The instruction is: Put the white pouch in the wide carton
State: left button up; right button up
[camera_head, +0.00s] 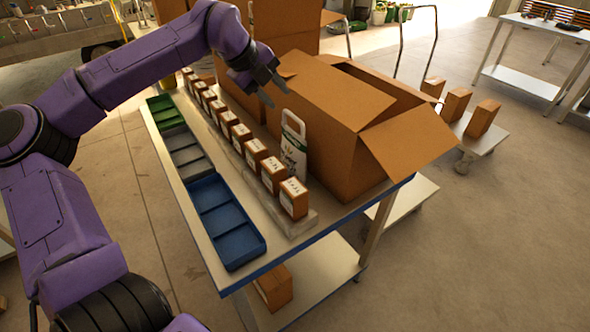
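The white pouch (293,145), with a handle hole at its top and a printed front, stands upright on the table. It is behind the row of small boxes and in front of the wide carton (328,128). The wide carton is brown, with its top flaps spread open; its inside is mostly hidden. My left gripper (277,96) is above and slightly left of the pouch, apart from it. Its two fingers are spread with nothing between them. My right gripper is not in view.
A row of small labelled boxes (255,152) runs along the table (205,235). Blue (262,245), grey and green trays line the left edge. Another carton (240,92) stands behind the gripper. A cart with several small boxes (483,118) is at right.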

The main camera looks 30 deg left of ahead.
aim_at(293, 115)
pick_arm(q)
jog(key=p+x, duration=0.2)
jog(key=x, duration=0.3)
jog(key=shift+w+f, duration=0.1)
jog(key=shift+f, duration=0.05)
jog(key=shift+w+f+p, duration=0.25)
jog(key=shift+f+p, duration=0.05)
jog(key=shift+p, duration=0.05)
jog(key=p+x, duration=0.1)
jog(key=x, duration=0.1)
jog(key=p+x, duration=0.1)
jog(key=x, duration=0.1)
jog(key=shift+w+a+f, duration=0.1)
jog(key=shift+a+f, duration=0.05)
jog(key=shift+a, duration=0.05)
jog(key=shift+w+d+f, duration=0.1)
jog(key=shift+w+f, duration=0.1)
jog(key=shift+f, duration=0.05)
jog(key=shift+s, duration=0.1)
grip_shut()
jog(key=shift+r, duration=0.2)
